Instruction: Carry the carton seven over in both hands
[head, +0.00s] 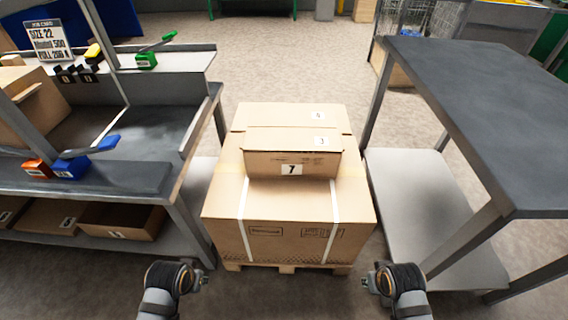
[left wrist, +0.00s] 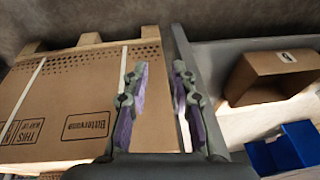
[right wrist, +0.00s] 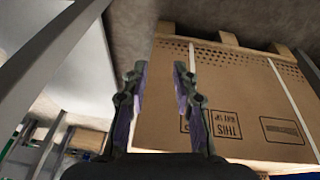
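The small brown carton with a white label 7 (head: 265,164) sits on top of a large strapped carton (head: 290,222) in the middle of the head view. The 7 is on its near face; a label 3 shows on the top surface just behind. My left gripper (left wrist: 158,78) is open and empty, low and to the left of the large carton. My right gripper (right wrist: 157,78) is open and empty, low and to its right. Both are apart from carton seven. The wrist views show the large carton's printed side, not carton seven.
The large carton rests on a wooden pallet (head: 285,267). Another brown carton (head: 290,116) lies behind carton seven. A grey workbench (head: 150,175) with tools and bins stands left, a dark-topped table (head: 470,95) right. Open floor lies behind the pallet.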

